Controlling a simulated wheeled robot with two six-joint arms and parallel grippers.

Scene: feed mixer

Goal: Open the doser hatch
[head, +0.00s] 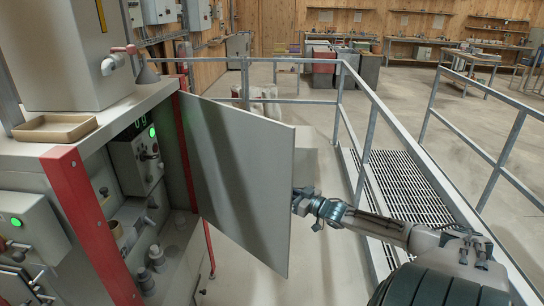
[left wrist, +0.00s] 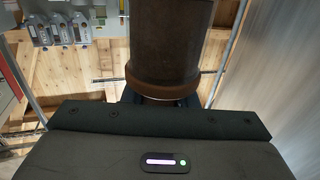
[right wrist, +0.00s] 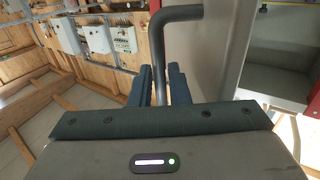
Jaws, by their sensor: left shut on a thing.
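The doser hatch (head: 240,170) is a flat grey door on the left cabinet, swung well outward from its red-framed opening. My right gripper (head: 300,200) is at the door's free edge, partly hidden behind it. In the right wrist view, its two blue fingers (right wrist: 160,88) close around a grey bent bar handle (right wrist: 178,14) beside the hatch panel (right wrist: 205,55). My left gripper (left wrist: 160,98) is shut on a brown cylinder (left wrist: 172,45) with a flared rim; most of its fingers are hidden. The left gripper is outside the head view.
The open cabinet shows a control box (head: 135,165) with green digits and small fittings. A tan tray (head: 55,128) and a grey cone (head: 147,73) stand on the cabinet top. A metal railing (head: 385,115) and grated walkway (head: 400,185) lie right of the hatch.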

